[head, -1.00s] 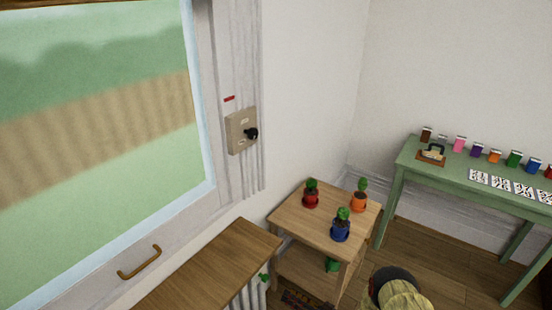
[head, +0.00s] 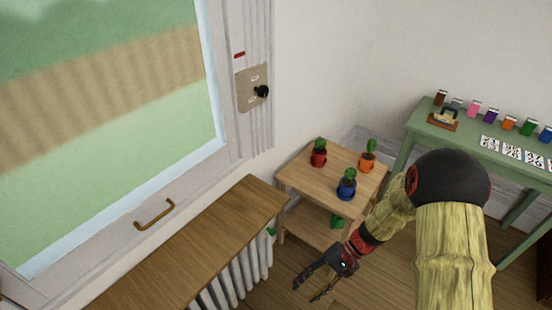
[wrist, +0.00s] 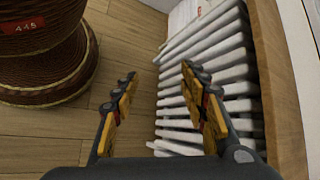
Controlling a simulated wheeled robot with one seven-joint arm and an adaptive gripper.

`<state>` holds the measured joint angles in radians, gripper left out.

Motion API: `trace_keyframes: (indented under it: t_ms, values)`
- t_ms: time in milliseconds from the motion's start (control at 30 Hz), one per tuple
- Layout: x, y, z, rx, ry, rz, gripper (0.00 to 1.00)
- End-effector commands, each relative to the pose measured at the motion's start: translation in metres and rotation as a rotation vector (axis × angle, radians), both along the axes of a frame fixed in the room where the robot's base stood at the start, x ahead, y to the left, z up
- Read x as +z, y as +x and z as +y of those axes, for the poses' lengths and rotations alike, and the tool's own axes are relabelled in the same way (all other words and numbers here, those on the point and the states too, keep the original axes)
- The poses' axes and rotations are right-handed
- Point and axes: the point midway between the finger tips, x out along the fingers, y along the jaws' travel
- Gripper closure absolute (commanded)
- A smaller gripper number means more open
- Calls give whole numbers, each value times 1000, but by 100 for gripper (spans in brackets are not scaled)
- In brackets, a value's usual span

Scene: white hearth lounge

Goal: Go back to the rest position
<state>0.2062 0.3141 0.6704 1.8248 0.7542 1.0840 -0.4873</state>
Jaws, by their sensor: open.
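My gripper (head: 310,284) is in the lower middle of the head view, at the end of my wood-patterned arm. It hangs over the floor, to the right of the white radiator (head: 230,278) and in front of the small plant table (head: 297,186). In the wrist view my gripper (wrist: 157,95) has its two fingers well apart with nothing between them. Behind the fingers are wooden floor and the radiator (wrist: 225,80).
A wooden shelf (head: 200,245) tops the radiator. Potted plants in red (head: 319,160), orange (head: 366,164) and blue (head: 346,190) stand on the small table. A green table (head: 420,135) with small coloured boxes is at right. A brown woven basket-like thing (wrist: 50,60) stands on the floor.

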Motion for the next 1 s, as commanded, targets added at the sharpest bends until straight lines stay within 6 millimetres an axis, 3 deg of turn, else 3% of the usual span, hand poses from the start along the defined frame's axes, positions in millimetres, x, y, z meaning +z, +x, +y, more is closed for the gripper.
trace_keyframes:
  t_ms: [33, 100, 600, 800, 1000]
  values:
    - [24, -4, -8, 21, -61, -16, 56]
    - [50, -12, -21, 44, -151, -33, 56]
    - [226, -57, -95, 136, -647, -429, 56]
    - [293, -75, -106, 182, -754, -660, 56]
    - [356, -87, -100, 157, -789, -859, 56]
